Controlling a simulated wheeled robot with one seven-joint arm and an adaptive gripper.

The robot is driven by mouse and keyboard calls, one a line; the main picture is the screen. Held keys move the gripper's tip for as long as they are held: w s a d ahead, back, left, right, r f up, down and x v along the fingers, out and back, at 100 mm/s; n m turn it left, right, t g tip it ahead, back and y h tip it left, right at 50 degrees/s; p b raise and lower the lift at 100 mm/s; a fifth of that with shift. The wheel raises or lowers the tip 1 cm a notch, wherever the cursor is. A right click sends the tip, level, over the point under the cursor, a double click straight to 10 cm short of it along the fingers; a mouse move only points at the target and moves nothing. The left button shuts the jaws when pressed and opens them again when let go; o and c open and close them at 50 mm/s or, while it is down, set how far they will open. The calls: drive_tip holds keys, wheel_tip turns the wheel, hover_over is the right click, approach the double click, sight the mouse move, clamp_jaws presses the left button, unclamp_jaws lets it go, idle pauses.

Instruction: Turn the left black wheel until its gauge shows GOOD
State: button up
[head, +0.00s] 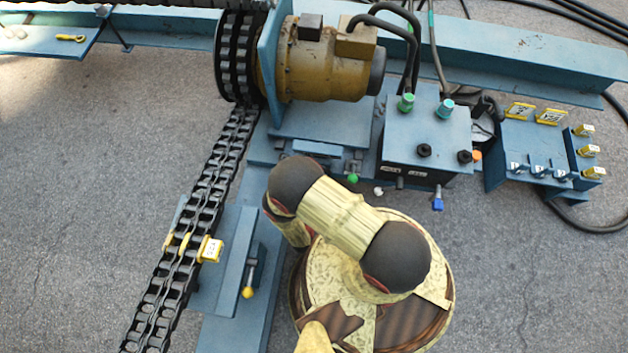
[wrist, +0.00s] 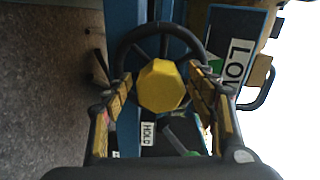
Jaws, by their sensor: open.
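In the wrist view a black wheel (wrist: 158,28) with dark spokes and a yellow faceted hub (wrist: 161,87) fills the middle. My gripper (wrist: 160,78) is open, with one yellow-padded finger on each side of the hub and over the lower part of the wheel. I cannot tell whether the fingers touch the wheel. A gauge panel (wrist: 238,60) right of the wheel shows a white label, seemingly LOW, cut off by the dark edge, and a bit of green. Its pointer is not clear. In the head view my arm hides the wheel and gripper.
A HOLD label (wrist: 148,134) and a green part (wrist: 186,132) sit below the hub. In the head view a blue control box (head: 425,135), a yellow motor (head: 325,65) and a chain (head: 205,200) surround the arm. Pavement at the lower right is clear.

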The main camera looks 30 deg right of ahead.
drive_tip(key=shift+r, duration=0.15)
drive_tip(key=o, duration=0.5)
drive_tip(key=r, duration=0.9)
drive_tip(key=shift+w+a, duration=0.2)
drive_tip(key=shift+w, duration=0.05)
drive_tip(key=shift+w+a+r, duration=0.1)
drive_tip(key=shift+a+r, duration=0.1)
drive_tip(key=shift+r, duration=0.05)
drive_tip(key=c, duration=0.4)
drive_tip(key=shift+d+r, duration=0.1)
drive_tip(key=shift+r, duration=0.1)
drive_tip(key=shift+c, duration=0.5)
drive_tip(key=shift+s+d, duration=0.1)
drive_tip(key=shift+s, duration=0.15)
drive_tip(key=shift+s+d+f, duration=0.1)
drive_tip(key=shift+d, duration=0.05)
